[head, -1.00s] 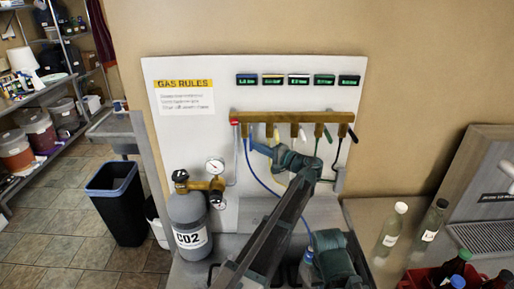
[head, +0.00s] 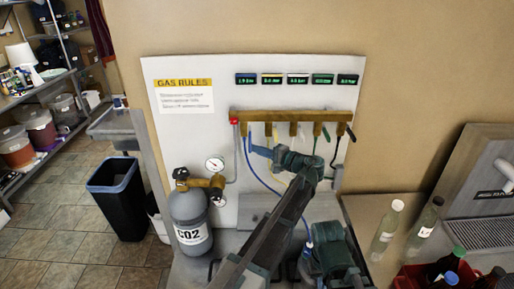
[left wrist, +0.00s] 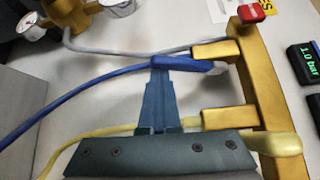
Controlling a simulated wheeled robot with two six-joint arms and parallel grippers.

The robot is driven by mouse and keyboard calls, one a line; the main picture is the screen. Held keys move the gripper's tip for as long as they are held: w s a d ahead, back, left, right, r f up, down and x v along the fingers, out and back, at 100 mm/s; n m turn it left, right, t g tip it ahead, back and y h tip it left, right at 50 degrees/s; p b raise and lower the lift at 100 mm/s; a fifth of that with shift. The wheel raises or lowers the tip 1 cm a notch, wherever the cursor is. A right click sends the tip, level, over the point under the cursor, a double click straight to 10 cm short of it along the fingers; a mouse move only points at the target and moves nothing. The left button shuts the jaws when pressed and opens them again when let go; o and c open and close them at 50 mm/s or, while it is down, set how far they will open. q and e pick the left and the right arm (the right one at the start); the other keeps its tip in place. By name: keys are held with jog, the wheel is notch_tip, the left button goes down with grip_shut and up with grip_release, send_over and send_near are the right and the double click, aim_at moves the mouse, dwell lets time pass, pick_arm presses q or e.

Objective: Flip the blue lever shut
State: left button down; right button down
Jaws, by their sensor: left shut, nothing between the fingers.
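The blue lever (head: 249,143) hangs below the left end of the brass manifold (head: 285,116) on the white wall panel. In the left wrist view the blue lever (left wrist: 190,66) lies along its brass outlet, next to the blue hose (left wrist: 70,98). My left gripper (head: 253,150) is shut and empty. In the left wrist view its closed fingertips (left wrist: 158,66) reach the lever's free end and seem to touch it; I cannot tell whether they press on it. My right gripper is not in view.
Yellow (head: 268,129), white (head: 293,128), green (head: 318,130) and black (head: 351,133) levers sit further right on the manifold. A grey CO2 cylinder (head: 188,212) with gauges stands to the left. Bottles (head: 387,228) and a red crate (head: 405,277) are at right.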

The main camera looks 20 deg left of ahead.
pick_arm(q)
jog(key=shift+s+d+r, duration=0.15)
jog(key=shift+s+r, duration=0.15)
jog(key=shift+s, duration=0.25)
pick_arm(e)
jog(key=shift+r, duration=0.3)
pick_arm(q)
jog(key=shift+s, duration=0.1)
jog(key=shift+r+p, duration=0.1)
jog(key=shift+p, duration=0.2)
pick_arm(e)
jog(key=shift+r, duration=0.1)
